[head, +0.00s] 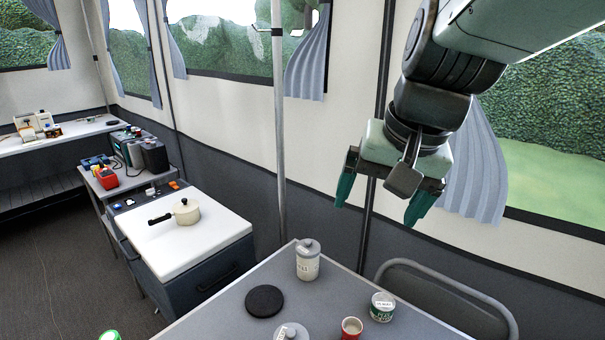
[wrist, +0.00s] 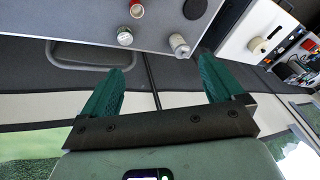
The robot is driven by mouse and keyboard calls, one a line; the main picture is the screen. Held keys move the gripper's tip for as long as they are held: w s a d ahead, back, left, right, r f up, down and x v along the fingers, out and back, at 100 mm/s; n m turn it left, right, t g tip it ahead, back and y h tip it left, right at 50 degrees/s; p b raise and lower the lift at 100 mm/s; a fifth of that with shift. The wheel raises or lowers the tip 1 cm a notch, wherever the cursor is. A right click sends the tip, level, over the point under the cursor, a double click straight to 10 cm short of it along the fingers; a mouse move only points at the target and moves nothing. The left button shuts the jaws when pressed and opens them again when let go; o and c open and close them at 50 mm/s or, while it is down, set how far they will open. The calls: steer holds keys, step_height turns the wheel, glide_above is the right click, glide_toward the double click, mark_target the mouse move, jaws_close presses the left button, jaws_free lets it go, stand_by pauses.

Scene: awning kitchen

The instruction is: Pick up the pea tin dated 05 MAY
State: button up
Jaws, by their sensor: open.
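A green and white tin (head: 382,307) stands upright on the grey table, with a pale label on its top; the date on it is too small to read. It also shows in the wrist view (wrist: 124,37). Another green-topped round thing (head: 110,336) is cut off at the bottom edge of the head view, so I cannot tell whether it is a pea tin. My gripper (head: 378,207) is open and empty, high above the table and apart from the tins. Its two green fingers also show in the wrist view (wrist: 161,68).
On the grey table (head: 225,315) are a red tin (head: 351,327), a grey-lidded canister (head: 308,262), a second canister (head: 291,333) and a black disc (head: 264,301). A chair back (head: 440,272) stands behind the table. A pole (head: 280,130) rises behind it. A pot (head: 186,212) sits on the white counter.

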steer(key=w+d+f+m+g+y, duration=0.2)
steer(key=w+d+f+m+y, duration=0.15)
steer(key=w+f+m, duration=0.35)
steer(key=m+t+y, duration=0.2)
steer(key=m+y, duration=0.3)
steer(key=m, duration=0.3)
glide_above(376, 303)
steer(key=s+d, duration=0.4)
step_height(376, 303, down, 20)
steer(key=d+f+m+t, duration=0.1)
steer(key=f+m, duration=0.1)
steer(key=f, duration=0.1)
steer(key=d+f+m+t, duration=0.1)
steer(key=f+m, duration=0.1)
steer(key=f, duration=0.2)
steer(key=s+d+f+m+t+y, duration=0.1)
steer(key=d+f+m+t, duration=0.1)
steer(key=f, duration=0.2)
steer(key=shift+m, duration=0.4)
steer(key=shift+w+f, duration=0.1)
steer(key=shift+f, duration=0.2)
steer(key=x, duration=0.4)
steer(key=shift+w+a+f, duration=0.1)
steer(key=shift+w+a, duration=0.1)
steer(key=shift+a, duration=0.05)
steer(key=x, duration=0.5)
steer(key=shift+w+f, duration=0.3)
steer(key=shift+w, duration=0.25)
steer(key=c, duration=1.1)
